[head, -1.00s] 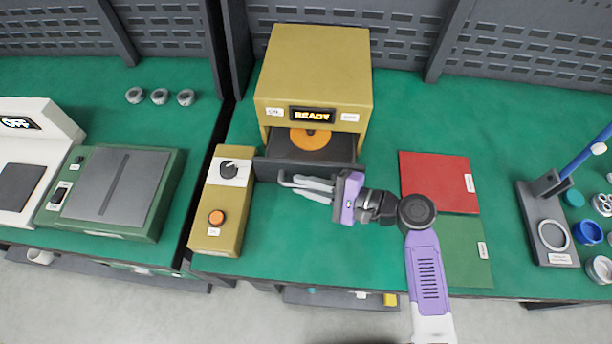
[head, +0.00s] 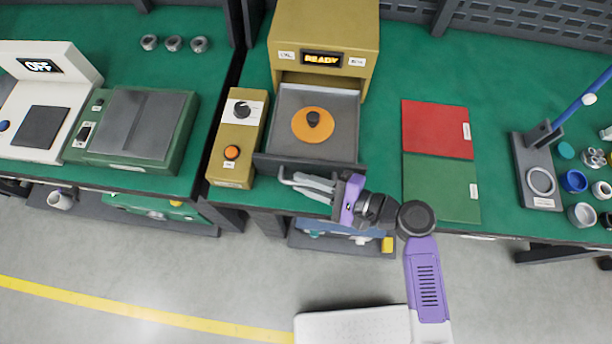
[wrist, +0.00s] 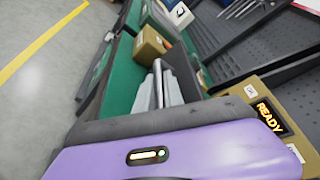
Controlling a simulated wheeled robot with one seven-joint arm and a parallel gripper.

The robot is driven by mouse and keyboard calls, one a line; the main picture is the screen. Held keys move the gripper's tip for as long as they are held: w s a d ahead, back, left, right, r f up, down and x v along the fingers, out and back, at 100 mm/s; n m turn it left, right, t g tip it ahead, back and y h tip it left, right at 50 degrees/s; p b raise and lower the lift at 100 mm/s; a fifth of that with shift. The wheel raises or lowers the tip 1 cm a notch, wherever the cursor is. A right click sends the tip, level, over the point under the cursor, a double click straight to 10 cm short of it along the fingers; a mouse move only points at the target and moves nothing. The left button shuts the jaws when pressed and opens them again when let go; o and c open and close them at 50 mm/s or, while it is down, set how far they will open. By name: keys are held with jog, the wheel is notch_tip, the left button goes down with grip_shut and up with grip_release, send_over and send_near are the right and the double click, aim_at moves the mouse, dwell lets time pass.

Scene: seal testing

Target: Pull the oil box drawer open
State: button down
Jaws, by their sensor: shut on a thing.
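The oil box (head: 322,32) is a yellow housing at the back of the bench with a display reading READY. Its grey drawer (head: 347,108) stands well out from the housing. In the drawer lies an orange disc (head: 301,130) with a dark knob. My gripper (head: 294,181) is shut on the drawer's handle (head: 285,174) at the left of the drawer front. In the wrist view my gripper (wrist: 158,75) also shows its fingers together; the handle between them is hard to make out. The wrist view also shows the READY display (wrist: 271,117).
A yellow control box (head: 238,137) with a knob and orange button stands just left of the drawer. Red (head: 436,128) and green (head: 440,187) mats lie to the right. A stand with a blue rod (head: 540,165) is farther right. Floor is clear in front.

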jog(key=shift+d, duration=0.1)
jog(key=c, duration=1.7)
grip_release()
jog(key=shift+b+v, duration=0.65)
jog(key=shift+v, duration=3.25)
jog(key=shift+d+f, duration=0.1)
